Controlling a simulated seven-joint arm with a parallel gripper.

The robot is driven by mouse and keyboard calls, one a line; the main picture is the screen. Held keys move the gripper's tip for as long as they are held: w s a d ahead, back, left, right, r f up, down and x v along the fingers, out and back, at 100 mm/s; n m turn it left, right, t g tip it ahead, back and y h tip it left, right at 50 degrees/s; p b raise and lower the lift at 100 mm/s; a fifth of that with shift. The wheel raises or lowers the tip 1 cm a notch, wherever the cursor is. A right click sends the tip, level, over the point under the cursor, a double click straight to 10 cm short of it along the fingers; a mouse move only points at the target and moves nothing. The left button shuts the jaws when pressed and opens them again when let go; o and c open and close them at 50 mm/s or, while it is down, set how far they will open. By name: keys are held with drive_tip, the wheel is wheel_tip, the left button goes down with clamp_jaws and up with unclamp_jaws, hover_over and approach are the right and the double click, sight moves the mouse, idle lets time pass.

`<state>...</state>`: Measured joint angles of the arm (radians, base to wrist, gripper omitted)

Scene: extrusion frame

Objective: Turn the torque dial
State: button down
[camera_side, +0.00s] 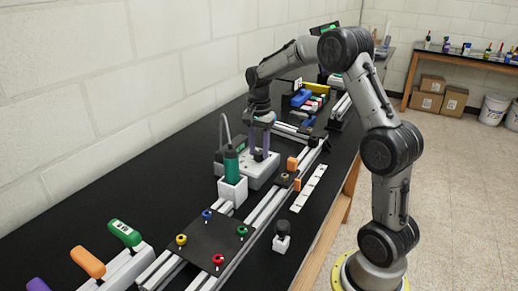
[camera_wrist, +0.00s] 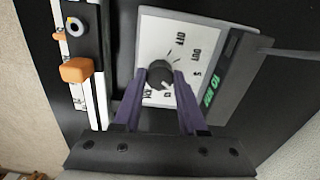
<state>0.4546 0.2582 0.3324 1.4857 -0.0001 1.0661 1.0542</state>
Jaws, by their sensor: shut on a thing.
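The torque dial (camera_wrist: 159,75) is a dark round knob on a white panel (camera_wrist: 205,30) printed with OFF, OUT and other marks. A green digital readout (camera_wrist: 211,90) stands beside the panel; its digits are hard to read. My gripper (camera_wrist: 159,84) has purple fingers shut on the dial, one fingertip at each side of it. In the side view my gripper (camera_side: 262,152) points down over the white dial box (camera_side: 258,172), and its fingers partly hide the dial there.
A green-handled tool (camera_side: 231,165) stands in a white holder left of the dial box. Orange blocks (camera_side: 292,163) sit on aluminium rails to the right. A black plate (camera_side: 212,245) with coloured knobs lies nearer the camera. Bare black tabletop (camera_side: 185,195) lies left of the rails.

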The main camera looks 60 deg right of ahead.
sight(259, 152)
drive_tip(key=shift+r, duration=0.1)
drive_tip(key=shift+c, duration=2.3)
unclamp_jaws()
wheel_tip(259, 152, up, 14)
